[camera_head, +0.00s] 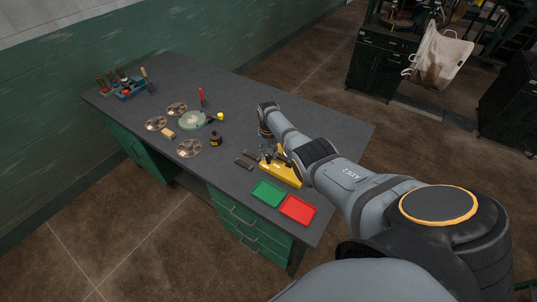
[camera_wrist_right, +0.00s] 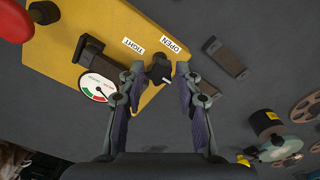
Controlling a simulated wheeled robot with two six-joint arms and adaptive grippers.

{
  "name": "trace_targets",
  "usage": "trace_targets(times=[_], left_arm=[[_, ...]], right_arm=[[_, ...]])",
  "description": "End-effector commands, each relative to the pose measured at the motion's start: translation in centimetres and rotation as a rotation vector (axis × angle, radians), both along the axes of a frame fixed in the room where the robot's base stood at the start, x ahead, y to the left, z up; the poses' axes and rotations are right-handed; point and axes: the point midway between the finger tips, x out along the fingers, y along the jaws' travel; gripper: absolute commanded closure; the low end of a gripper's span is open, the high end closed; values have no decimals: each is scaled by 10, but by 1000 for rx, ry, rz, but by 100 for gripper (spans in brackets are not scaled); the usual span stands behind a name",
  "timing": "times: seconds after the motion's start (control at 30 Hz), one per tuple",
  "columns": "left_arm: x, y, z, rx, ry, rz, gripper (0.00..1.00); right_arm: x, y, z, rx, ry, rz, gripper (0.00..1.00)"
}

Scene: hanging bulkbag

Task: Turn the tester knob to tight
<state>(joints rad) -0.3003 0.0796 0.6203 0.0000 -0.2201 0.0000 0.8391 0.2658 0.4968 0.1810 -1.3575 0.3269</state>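The yellow tester (camera_head: 287,176) lies on the grey table under my right arm. In the right wrist view its yellow plate (camera_wrist_right: 91,27) carries a black knob (camera_wrist_right: 158,68), labels reading TIGHT (camera_wrist_right: 133,46) and OPEN (camera_wrist_right: 170,45), and a round white gauge (camera_wrist_right: 98,88). The knob has a short white mark on its lower side, away from both labels. My right gripper (camera_wrist_right: 160,75) is open, with one fingertip on each side of the knob. The left fingertip is very close to it; I cannot tell whether it touches. My left gripper is not in view.
A green tray (camera_head: 267,193) and a red tray (camera_head: 298,209) lie at the table's front edge. Dark blocks (camera_head: 244,164), film reels (camera_head: 189,148) and a dark jar (camera_head: 215,138) lie left of the tester. The table's far right is clear.

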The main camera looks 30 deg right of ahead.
Motion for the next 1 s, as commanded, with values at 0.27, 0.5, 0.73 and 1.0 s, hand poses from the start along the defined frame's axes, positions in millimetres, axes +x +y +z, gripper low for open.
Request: trace_targets(times=[0.27,0.5,0.73,1.0], left_arm=[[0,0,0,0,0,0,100],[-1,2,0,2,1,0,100],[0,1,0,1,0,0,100],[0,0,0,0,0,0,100]], right_arm=[[0,0,0,0,0,1,50],[1,-1,10,-2,-3,1,50],[1,-1,58,-2,-6,2,50],[1,0,110,-1,-2,0,50]])
